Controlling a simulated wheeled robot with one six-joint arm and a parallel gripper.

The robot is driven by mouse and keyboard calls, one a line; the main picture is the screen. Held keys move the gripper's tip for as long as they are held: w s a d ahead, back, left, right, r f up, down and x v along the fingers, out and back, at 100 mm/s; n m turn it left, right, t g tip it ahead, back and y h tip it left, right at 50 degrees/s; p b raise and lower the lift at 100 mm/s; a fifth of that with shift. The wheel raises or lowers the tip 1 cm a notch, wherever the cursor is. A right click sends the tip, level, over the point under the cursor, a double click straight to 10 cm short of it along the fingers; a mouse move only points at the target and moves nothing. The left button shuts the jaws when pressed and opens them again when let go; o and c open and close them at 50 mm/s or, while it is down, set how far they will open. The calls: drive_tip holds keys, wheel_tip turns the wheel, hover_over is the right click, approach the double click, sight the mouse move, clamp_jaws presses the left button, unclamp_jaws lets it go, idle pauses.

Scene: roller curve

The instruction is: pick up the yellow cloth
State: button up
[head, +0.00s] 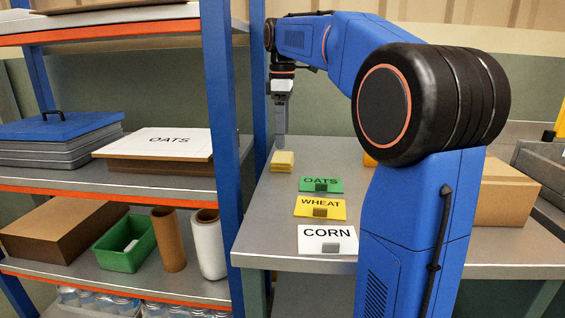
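The yellow cloth (282,162) is a small folded stack lying on the grey table (278,225), near its left edge behind the label cards. My gripper (281,143) points straight down directly above the cloth. Its fingertips are close to the cloth's top, and I cannot tell whether they touch it. The fingers show as one narrow grey shape from this side, so the gap between them is hidden.
Green OATS (320,183), yellow WHEAT (320,207) and white CORN (327,240) cards lie in front of the cloth. A blue shelf post (222,120) stands close left. A cardboard box (505,195) sits right, behind my arm. A yellow-orange thing (369,160) is partly hidden by my arm.

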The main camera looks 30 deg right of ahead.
sight(283, 156)
drive_tip(key=shift+s+a+f, duration=0.1)
drive_tip(key=shift+s+f, duration=0.05)
drive_tip(key=shift+f, duration=3.2)
drive_tip(key=c, duration=1.1)
